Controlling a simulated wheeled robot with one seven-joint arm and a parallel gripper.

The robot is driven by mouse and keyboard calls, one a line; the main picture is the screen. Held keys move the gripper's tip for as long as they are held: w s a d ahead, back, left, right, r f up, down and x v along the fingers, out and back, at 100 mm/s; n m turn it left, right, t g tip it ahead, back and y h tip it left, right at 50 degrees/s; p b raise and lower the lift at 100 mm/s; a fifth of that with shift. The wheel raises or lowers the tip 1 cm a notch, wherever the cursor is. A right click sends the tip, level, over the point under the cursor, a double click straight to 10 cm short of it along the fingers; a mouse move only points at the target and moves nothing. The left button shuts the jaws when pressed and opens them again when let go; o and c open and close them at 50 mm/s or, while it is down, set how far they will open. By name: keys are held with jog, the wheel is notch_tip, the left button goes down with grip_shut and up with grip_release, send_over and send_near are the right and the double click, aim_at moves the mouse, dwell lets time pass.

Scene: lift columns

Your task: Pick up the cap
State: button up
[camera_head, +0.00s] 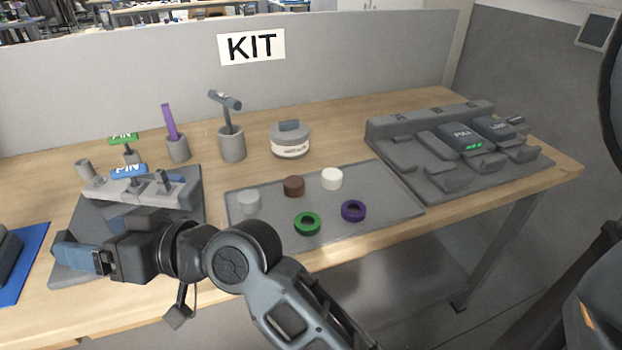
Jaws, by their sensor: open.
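A grey tray (390,212) lies on the wooden table and holds several small round pieces. Three are short cap-like cylinders: a grey one (248,202), a brown one (294,186) and a white one (332,178). I cannot tell which of them is the cap. My gripper (75,257) is at the left, over the front of a grey fixture board (190,200), well left of the tray. It is open, with nothing seen in it; its fingertips are seen side-on.
A green ring (307,223) and a purple ring (353,211) lie on the tray. Behind stand a holder with a hammer (231,142), a purple-tool holder (178,149) and a round container (290,140). A battery rack (450,165) is at right, a blue mat (22,260) at left.

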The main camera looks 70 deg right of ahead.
jog(key=w+d+r+n+g+y, duration=0.25)
jog(key=w+d+r+n, duration=0.2)
jog(key=d, duration=0.25)
jog(key=n+g+h+b, duration=0.2)
jog(key=n+g+h, duration=0.3)
jog(key=g, duration=0.9)
send_over(332, 173)
jog(key=shift+m+h, duration=0.35)
jog(key=shift+m, duration=0.1)
jog(key=f, duration=0.7)
jog(key=shift+w, duration=0.35)
jog(key=shift+s+d+f, duration=0.1)
jog(key=shift+s+f, duration=0.05)
jog(key=shift+f, duration=0.15)
jog(key=shift+s+f+p, duration=0.2)
jog(key=shift+f+p, duration=0.25)
jog(key=shift+f, duration=2.95)
jog(key=c, duration=1.1)
